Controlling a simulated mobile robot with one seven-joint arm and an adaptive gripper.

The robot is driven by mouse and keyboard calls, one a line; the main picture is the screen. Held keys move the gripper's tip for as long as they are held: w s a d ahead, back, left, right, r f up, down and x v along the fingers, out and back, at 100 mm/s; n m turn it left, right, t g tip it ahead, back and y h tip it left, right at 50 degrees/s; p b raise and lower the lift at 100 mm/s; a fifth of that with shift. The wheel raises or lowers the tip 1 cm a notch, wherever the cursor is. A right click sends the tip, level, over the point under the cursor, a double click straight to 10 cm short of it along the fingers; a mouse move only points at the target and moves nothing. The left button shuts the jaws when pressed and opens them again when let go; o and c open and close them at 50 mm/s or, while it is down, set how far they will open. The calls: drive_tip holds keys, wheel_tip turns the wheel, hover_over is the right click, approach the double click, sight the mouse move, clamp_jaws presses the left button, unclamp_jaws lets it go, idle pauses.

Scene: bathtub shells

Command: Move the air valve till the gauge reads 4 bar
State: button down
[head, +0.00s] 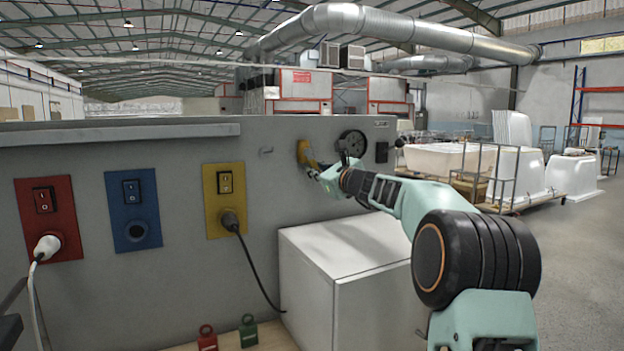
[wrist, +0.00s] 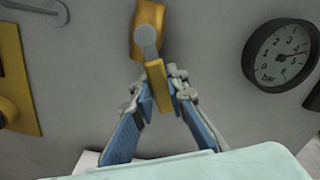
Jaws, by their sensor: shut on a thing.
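The air valve is yellow, mounted on the grey panel, and shows in the head view (head: 303,152) and the wrist view (wrist: 147,22). Its yellow lever (wrist: 158,88) points down and slightly right in the wrist view. My gripper (wrist: 160,90) is shut on the lever, a finger on each side; in the head view my gripper (head: 317,174) partly hides it. The round black gauge (wrist: 281,55) is right of the valve, marked bar. Its needle points right, slightly up, past the 3; the exact reading is too small to tell. The gauge also shows in the head view (head: 352,144).
Left on the panel are red (head: 60,192), blue (head: 118,184) and yellow (head: 213,185) switch plates; plugs sit in the red and yellow ones. A white box (head: 345,270) stands below my arm. Red (head: 207,341) and green (head: 248,334) padlock-like items sit in front.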

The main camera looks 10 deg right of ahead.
drive_tip(key=c, duration=1.9)
unclamp_jaws()
drive_tip(key=v, duration=1.2)
drive_tip(key=shift+r, duration=0.1)
